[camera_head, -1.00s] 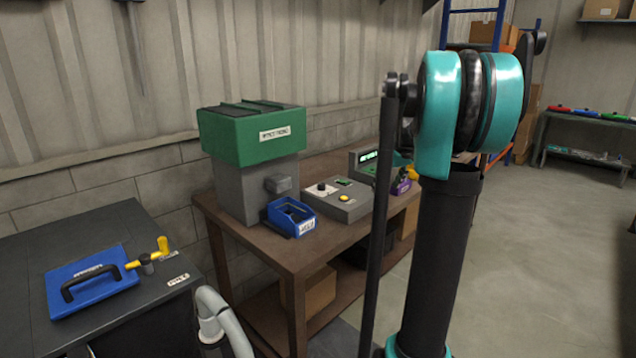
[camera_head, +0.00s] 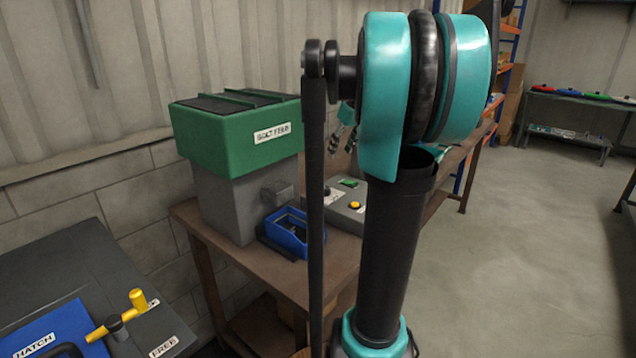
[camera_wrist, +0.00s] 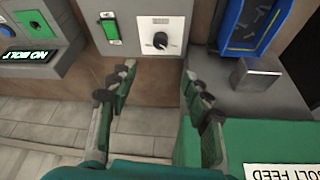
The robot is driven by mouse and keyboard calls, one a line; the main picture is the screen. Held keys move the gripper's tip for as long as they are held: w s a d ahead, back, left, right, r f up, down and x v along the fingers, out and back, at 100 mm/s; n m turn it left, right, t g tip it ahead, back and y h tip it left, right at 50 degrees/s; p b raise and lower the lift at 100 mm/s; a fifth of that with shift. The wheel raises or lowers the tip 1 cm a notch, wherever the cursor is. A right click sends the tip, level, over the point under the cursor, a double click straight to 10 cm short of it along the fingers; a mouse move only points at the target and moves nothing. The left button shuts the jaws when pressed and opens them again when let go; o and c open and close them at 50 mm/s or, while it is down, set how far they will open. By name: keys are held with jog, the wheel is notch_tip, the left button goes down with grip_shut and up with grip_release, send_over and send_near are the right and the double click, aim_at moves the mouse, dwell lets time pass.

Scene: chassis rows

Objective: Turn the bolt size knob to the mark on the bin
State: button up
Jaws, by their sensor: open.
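The black knob (camera_wrist: 161,40) sits on a white plate on the grey control box (camera_wrist: 128,10), with its pointer toward the lower left in the wrist view. In the head view the control box (camera_head: 348,208) is partly hidden by my arm. The blue bin (camera_head: 287,236) stands left of it and holds dark pieces; it also shows in the wrist view (camera_wrist: 236,35). I cannot make out a mark on it. My gripper (camera_wrist: 158,82) is open and empty, its two fingers apart below the knob in the wrist view, not touching it.
The green and grey bolt feed machine (camera_head: 235,135) stands on the brown bench (camera_head: 190,213) beside the bin. A display unit (camera_wrist: 25,57) is left of the control box in the wrist view. A dark cabinet (camera_head: 70,265) with a blue hatch is at the left. Floor (camera_head: 520,260) at right is clear.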

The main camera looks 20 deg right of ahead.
aim_at(326, 188)
jog(key=x, duration=1.7)
jog(key=shift+f, duration=0.1)
grip_shut()
jog(key=shift+a+m, duration=0.1)
jog(key=shift+m, duration=0.3)
jog(key=m+h, duration=0.1)
jog(key=m, duration=0.2)
jog(key=shift+a+m+h, duration=0.15)
jog(key=shift+m+h, duration=0.15)
jog(key=m+h, duration=0.2)
jog(key=m, duration=0.3)
jog(key=shift+a, duration=0.1)
jog(key=shift+m, duration=0.3)
